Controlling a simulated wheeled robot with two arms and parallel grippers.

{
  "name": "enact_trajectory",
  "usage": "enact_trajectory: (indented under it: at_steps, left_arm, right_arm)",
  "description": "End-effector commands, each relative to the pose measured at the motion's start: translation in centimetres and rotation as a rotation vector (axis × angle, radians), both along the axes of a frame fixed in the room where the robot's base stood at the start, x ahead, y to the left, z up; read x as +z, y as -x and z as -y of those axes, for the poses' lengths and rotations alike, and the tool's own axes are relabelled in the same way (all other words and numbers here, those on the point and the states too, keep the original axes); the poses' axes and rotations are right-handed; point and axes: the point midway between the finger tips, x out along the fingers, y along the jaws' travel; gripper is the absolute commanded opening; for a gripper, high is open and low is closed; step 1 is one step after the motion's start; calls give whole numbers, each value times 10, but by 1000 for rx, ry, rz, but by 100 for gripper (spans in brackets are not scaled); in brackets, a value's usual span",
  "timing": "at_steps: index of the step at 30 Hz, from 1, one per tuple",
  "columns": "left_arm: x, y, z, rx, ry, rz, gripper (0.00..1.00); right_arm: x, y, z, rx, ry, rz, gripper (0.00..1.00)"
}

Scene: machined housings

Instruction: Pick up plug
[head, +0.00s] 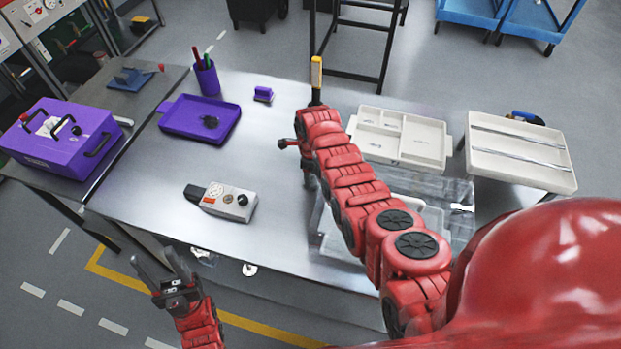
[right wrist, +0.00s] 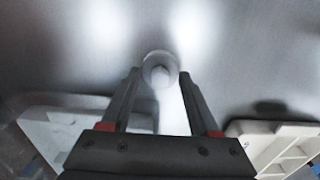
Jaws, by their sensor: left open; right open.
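A small, pale round piece with a raised centre, apparently the plug (right wrist: 160,68), shows in the right wrist view against the bright metal tabletop. My right gripper (right wrist: 159,76) is open, with its fingertips on either side of this piece. I cannot tell whether they touch it. In the head view my right arm reaches forward over the table and hides the piece and most of that gripper. My left gripper (head: 157,268) is open and empty, off the table's front edge at the lower left.
A purple tray (head: 183,131) holds a small dark item. A purple cup (head: 208,80) stands behind it. A compartment tray (head: 425,147), a clear bin (head: 462,222) and a pale tray (head: 483,163) are right of my arm.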

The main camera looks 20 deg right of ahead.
Motion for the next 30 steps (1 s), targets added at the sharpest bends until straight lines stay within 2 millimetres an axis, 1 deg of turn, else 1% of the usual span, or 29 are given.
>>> enact_trajectory:
  at_steps: [3, 4, 8, 9, 11, 12, 14, 30]
  left_arm:
    - [0, 0, 0, 0, 0, 0, 50]
    - [0, 0, 0, 0, 0, 0, 50]
    - [0, 0, 0, 0, 0, 0, 50]
    - [0, 0, 0, 0, 0, 0, 50]
    - [0, 0, 0, 0, 0, 0, 50]
    - [0, 0, 0, 0, 0, 0, 50]
    - [0, 0, 0, 0, 0, 0, 50]
    - [-2, 0, 0, 0, 0, 0, 50]
  right_arm:
    - [0, 0, 0, 0, 0, 0, 62]
    - [0, 0, 0, 0, 0, 0, 60]
    - [0, 0, 0, 0, 0, 0, 36]
    - [0, 0, 0, 0, 0, 0, 29]
    - [0, 0, 0, 0, 0, 0, 18]
    - [0, 0, 0, 0, 0, 0, 11]
    - [0, 0, 0, 0, 0, 0, 0]
    - [3, -1, 0, 1, 1, 2, 0]
